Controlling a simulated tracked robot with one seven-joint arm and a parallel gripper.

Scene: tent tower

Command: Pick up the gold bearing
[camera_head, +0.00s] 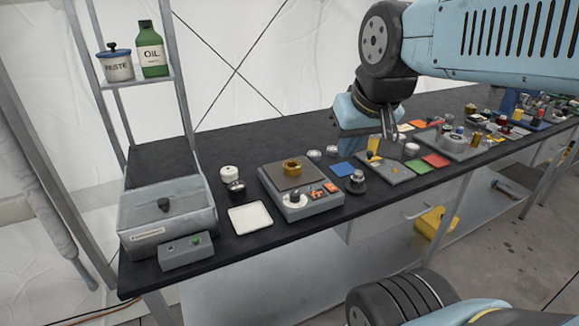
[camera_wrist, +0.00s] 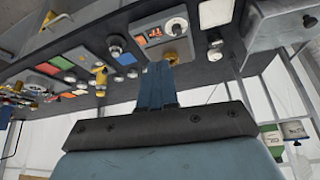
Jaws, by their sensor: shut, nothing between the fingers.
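The gold bearing (camera_head: 291,166) sits on the dark square plate of a grey scale-like device (camera_head: 300,203) on the black table.
Small white round parts (camera_head: 314,155) and a dark knobbed weight (camera_head: 356,182) stand near the device. A white tray (camera_head: 250,217) and a grey basin (camera_head: 168,208) are to the left. Coloured pads (camera_head: 343,169) and crowded trays lie to the right.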

